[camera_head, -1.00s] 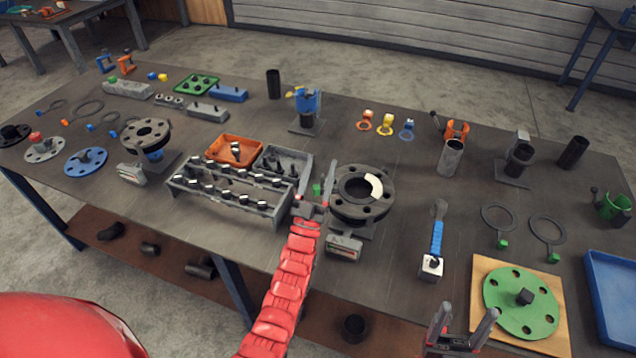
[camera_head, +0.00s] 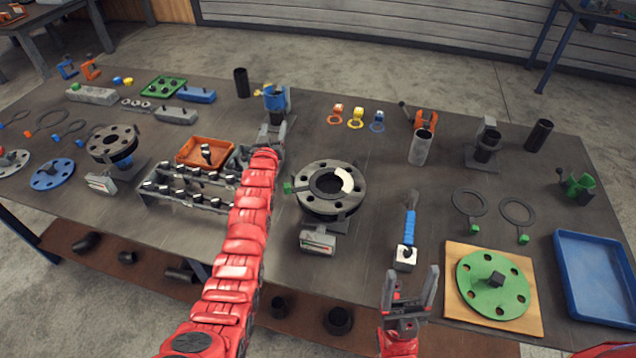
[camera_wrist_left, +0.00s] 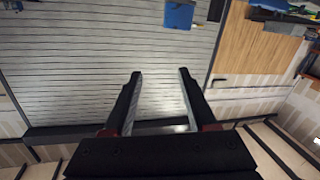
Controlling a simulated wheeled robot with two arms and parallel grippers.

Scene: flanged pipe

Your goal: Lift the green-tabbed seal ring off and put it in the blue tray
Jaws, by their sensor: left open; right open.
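The dark pipe flange (camera_head: 318,205) stands on a mount in the middle of the bench. A green tab (camera_head: 287,188) sticks out at its left side; the ring it belongs to is hidden in the flange. The blue tray (camera_head: 566,290) lies empty at the right edge. My left gripper (camera_head: 273,128) is open and empty, beyond and left of the flange near the blue clamp; its open jaws also show in the left wrist view (camera_wrist_left: 158,80). My right gripper (camera_head: 412,272) is open and empty in front of the blue-handled tool (camera_head: 410,225).
Two loose rings with green tabs (camera_head: 470,202) (camera_head: 517,211) lie on the right. A grey bolt rack (camera_head: 170,200) and an orange tray (camera_head: 190,158) stand left of my left arm.

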